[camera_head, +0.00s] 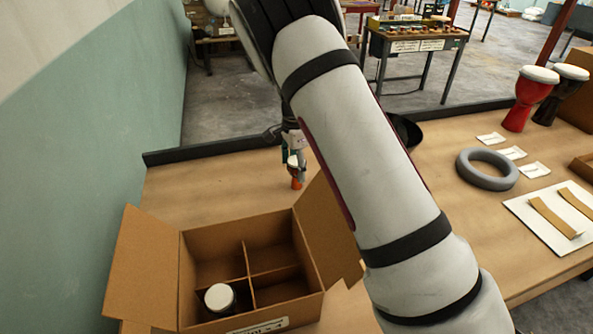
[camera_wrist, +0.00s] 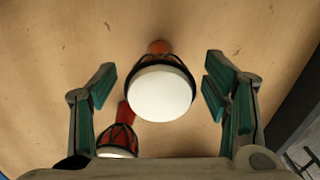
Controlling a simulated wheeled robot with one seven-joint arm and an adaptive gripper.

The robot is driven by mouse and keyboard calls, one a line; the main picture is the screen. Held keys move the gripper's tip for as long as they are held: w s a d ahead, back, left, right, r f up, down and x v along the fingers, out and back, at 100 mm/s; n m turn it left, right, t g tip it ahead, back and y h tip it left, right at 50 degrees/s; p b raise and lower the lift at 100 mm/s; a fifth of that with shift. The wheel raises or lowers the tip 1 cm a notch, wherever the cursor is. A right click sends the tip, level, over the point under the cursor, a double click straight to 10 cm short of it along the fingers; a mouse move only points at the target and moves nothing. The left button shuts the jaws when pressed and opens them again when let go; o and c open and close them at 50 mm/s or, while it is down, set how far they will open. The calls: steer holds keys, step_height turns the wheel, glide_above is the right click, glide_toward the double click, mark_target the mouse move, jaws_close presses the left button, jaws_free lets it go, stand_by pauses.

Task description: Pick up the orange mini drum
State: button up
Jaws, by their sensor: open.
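The orange mini drum (camera_head: 296,183) stands on the table below my gripper (camera_head: 297,164) in the head view, partly covered by the fingers. In the wrist view, a drum with a round white head and orange-red body (camera_wrist: 160,47) is between my two open fingers, with gaps on both sides. My gripper is open and empty. A second, redder drum (camera_wrist: 122,138) with a white head is close by at the lower left of the wrist view, partly cut off by my gripper body. I cannot make it out clearly in the head view.
An open divided cardboard box (camera_head: 208,241) stands in front, holding one white-headed drum (camera_head: 220,297). To the right are a grey ring (camera_head: 487,182), white cards, a white board (camera_head: 520,215), and larger red (camera_head: 523,103) and black (camera_head: 560,98) drums. A dark ledge runs along the table's back.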

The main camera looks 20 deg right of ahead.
steer(key=c, duration=1.3)
